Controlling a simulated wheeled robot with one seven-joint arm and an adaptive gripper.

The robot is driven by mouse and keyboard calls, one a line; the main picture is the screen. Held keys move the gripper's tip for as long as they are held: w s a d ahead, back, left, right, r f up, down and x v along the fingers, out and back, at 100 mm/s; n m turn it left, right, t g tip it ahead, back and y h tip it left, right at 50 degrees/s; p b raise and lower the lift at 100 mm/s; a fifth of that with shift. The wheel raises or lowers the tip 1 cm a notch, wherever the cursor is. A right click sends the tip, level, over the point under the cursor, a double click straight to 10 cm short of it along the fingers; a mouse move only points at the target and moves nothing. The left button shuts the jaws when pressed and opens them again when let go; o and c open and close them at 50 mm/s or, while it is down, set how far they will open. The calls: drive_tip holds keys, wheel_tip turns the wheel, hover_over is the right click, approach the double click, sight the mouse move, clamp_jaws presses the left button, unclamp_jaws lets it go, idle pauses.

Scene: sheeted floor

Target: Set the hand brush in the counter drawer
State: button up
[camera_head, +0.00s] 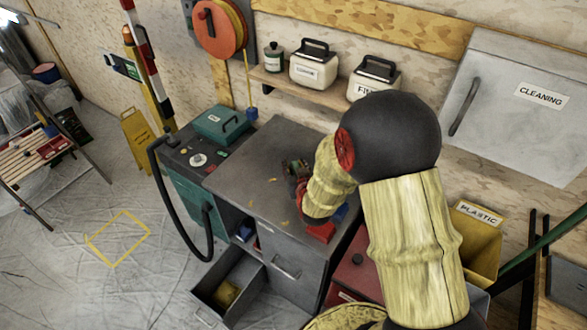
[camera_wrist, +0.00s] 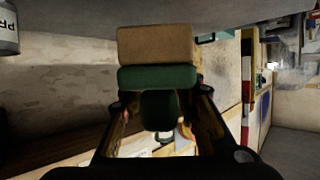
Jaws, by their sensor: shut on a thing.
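The hand brush (camera_wrist: 157,78) has a green body, tan bristles and a dark green grip. In the wrist view my gripper (camera_wrist: 160,108) is shut on its grip, and the bristle end points away from the wrist. In the head view my gripper (camera_head: 297,172) is small and dark above the counter top (camera_head: 250,165); the brush is hard to make out there. The counter drawer (camera_head: 207,313) is pulled open at the lower left of the counter, below and left of my gripper. A yellowish thing (camera_head: 226,293) lies inside it.
A red thing (camera_head: 320,233) is at the counter's right, partly behind my arm. A teal machine (camera_head: 190,160) with a black hose stands left of the counter. White containers (camera_head: 313,68) stand on the wall shelf. A yellow plastic bin (camera_head: 474,240) is at right.

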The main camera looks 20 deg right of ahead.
drive_tip(key=w+d+f, duration=0.1)
drive_tip(key=w+f, duration=0.1)
drive_tip(key=w+d+f+b, duration=0.1)
drive_tip(key=w+f, duration=0.1)
drive_tip(key=w+d+f, duration=0.1)
drive_tip(key=w+f, duration=0.2)
drive_tip(key=shift+w+f+b, duration=0.2)
drive_tip(key=shift+f+b, duration=0.4)
drive_tip(key=shift+f, duration=1)
drive_tip(key=shift+f, duration=0.1)
drive_tip(key=shift+f, duration=0.15)
drive_tip(key=o, duration=1.2)
